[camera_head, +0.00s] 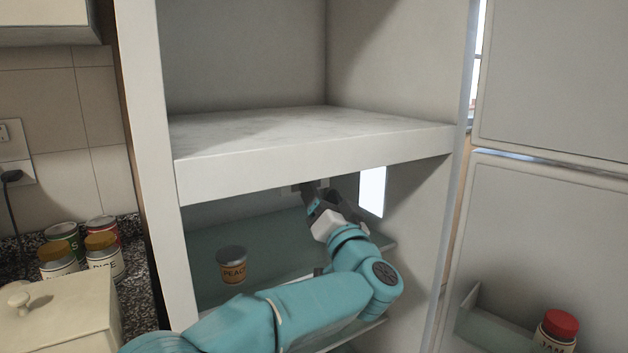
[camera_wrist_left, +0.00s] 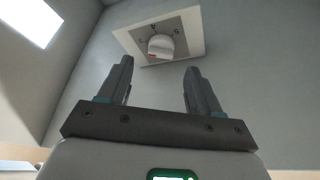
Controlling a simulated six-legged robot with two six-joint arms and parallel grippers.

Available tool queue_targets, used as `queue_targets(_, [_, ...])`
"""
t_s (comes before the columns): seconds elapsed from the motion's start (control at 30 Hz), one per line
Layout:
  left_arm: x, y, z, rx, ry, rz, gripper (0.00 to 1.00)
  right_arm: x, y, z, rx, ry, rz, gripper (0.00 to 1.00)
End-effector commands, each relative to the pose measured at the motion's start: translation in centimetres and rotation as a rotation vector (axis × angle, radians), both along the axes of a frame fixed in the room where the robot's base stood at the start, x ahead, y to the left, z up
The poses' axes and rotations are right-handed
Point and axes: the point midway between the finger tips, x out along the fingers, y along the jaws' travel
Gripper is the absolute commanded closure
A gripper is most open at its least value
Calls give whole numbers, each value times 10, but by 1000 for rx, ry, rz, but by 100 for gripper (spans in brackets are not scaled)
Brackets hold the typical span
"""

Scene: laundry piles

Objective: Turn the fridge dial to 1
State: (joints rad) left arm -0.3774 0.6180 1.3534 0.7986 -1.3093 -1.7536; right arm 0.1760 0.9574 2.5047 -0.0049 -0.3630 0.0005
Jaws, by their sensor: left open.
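The fridge dial (camera_wrist_left: 161,46) is a round white knob on a grey square plate with a pale frame, fixed to the inner wall of the fridge. In the head view my left gripper (camera_head: 312,192) reaches under the thick shelf to the back of the lower compartment. The dial is mostly hidden there by the gripper and shelf. My right gripper is not seen.
A thick white shelf (camera_head: 245,178) is just above my left arm. A can labelled PEAC (camera_head: 232,264) stands on the lower glass shelf. A bright light panel (camera_head: 373,191) is on the right inner wall. The open door (camera_head: 560,230) holds a red-lidded jar (camera_head: 557,332).

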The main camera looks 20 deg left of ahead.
Motion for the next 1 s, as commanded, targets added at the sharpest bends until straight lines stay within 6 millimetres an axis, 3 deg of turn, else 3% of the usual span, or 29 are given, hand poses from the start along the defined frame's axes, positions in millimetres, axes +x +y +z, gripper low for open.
queue_targets(0.23, [27,24,13,1,1,3,36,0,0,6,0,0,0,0])
queue_targets(0.6, [32,29,15,2,1,1,36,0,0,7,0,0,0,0])
queue_targets(0.63, [32,29,15,2,1,1,39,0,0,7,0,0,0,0])
queue_targets(0.8, [32,29,15,1,1,2,92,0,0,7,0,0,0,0])
queue_targets(1.0, [32,29,15,-4,-5,2,92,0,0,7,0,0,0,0])
